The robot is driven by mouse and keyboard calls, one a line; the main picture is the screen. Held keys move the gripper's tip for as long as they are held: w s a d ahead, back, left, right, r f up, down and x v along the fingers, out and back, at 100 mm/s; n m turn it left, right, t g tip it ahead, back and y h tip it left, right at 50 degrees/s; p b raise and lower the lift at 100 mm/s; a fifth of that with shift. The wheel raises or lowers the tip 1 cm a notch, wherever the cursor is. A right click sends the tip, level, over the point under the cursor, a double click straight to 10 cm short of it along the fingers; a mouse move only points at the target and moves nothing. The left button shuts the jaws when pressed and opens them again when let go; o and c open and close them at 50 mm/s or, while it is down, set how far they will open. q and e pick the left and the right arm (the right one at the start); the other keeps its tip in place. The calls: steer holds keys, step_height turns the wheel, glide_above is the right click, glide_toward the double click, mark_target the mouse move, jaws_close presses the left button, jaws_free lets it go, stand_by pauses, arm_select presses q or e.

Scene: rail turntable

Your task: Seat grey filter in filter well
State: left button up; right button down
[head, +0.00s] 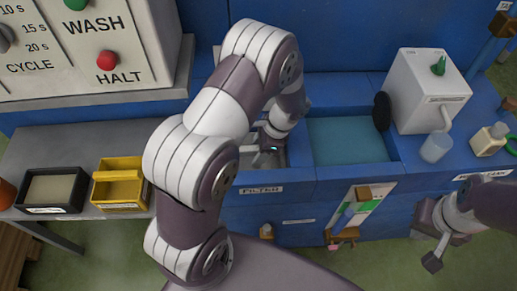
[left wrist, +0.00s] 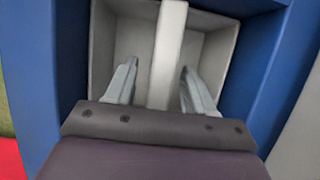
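The filter well, a pale grey box-shaped recess in the blue bench (left wrist: 215,55), fills the left wrist view. In the head view the filter well (head: 247,161) sits behind the FILTER label, mostly covered by my left arm. My left gripper (left wrist: 160,85) points down into the well, its fingers apart. A pale grey bar (left wrist: 168,45) runs between the fingers with a gap on each side. It looks like part of the grey filter, but its lower part is hidden. My left gripper also shows small in the head view (head: 267,152). My right gripper (head: 432,238) is open and empty at the right.
A water-filled basin (head: 345,142) lies right of the well. A white dispenser (head: 425,92) and a clear cup (head: 436,148) stand beyond it. At the left are a black tray (head: 50,210), a yellow tray (head: 118,190) and a control panel (head: 85,75).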

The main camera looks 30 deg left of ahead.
arm_select(q)
steer(key=shift+r, duration=0.2)
steer(key=p+v, duration=0.1)
steer(key=v, duration=0.6)
steer(key=shift+w+r, duration=0.1)
steer(key=shift+r, duration=0.25)
steer(key=p+v, duration=0.3)
steer(key=v, duration=0.1)
steer(key=shift+r, duration=0.25)
steer(key=s+d+r+n+t+h, duration=0.1)
steer(key=s+r+n+t+h, duration=0.35)
steer(key=s+n, duration=0.7)
step_height(320, 180, up, 6)
steer(key=p, duration=0.5)
steer(key=shift+d+g+p, duration=0.25)
steer(key=shift+g+p, duration=0.1)
steer(key=shift+p, duration=0.05)
steer(key=shift+y, duration=0.25)
